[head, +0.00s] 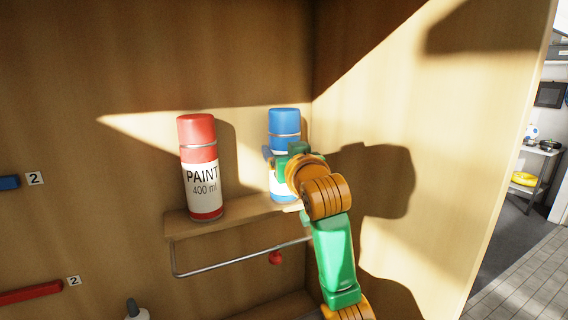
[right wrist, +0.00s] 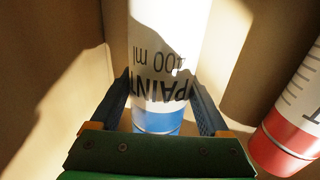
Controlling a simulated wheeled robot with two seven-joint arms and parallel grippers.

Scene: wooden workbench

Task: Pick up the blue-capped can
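The blue-capped can (head: 284,121) stands upright at the right end of a small wooden shelf, with its lower front partly hidden by my right gripper. My right gripper (head: 288,157) is at the can, with one finger on each side of it. In the right wrist view the can (right wrist: 165,50) appears upside down between the two blue fingers (right wrist: 161,82). The fingertips lie close along both sides of its white label. I cannot tell whether they press on it. My left gripper is not in view.
A red-capped paint can (head: 200,170) stands on the same shelf (head: 235,215), left of the blue-capped can. It also shows at the right edge of the right wrist view (right wrist: 285,135). A metal rail (head: 240,263) runs below the shelf. A wooden side wall (head: 430,120) is close on the right.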

